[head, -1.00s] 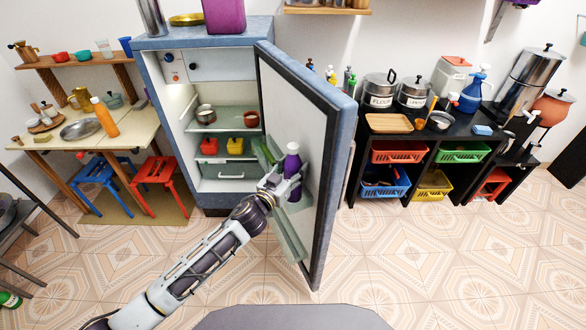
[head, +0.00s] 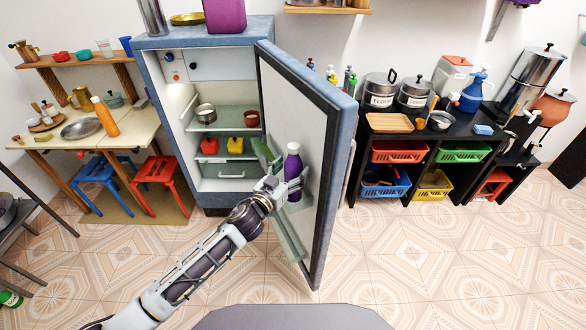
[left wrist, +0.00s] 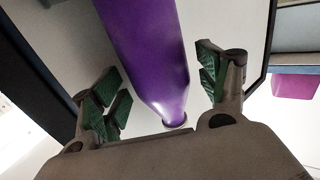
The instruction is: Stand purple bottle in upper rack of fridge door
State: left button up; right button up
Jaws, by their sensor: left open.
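My right gripper is not in view.
A lower door rack (head: 290,240) is below. The fridge (head: 205,45) stands open, with pots inside. A black shelf (head: 420,150) with baskets stands to the right. The tiled floor in front is clear.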

pick_arm(q)
jog(key=shift+v, duration=3.05)
jog(key=shift+b+v, duration=0.45)
jog(key=shift+v, duration=1.75)
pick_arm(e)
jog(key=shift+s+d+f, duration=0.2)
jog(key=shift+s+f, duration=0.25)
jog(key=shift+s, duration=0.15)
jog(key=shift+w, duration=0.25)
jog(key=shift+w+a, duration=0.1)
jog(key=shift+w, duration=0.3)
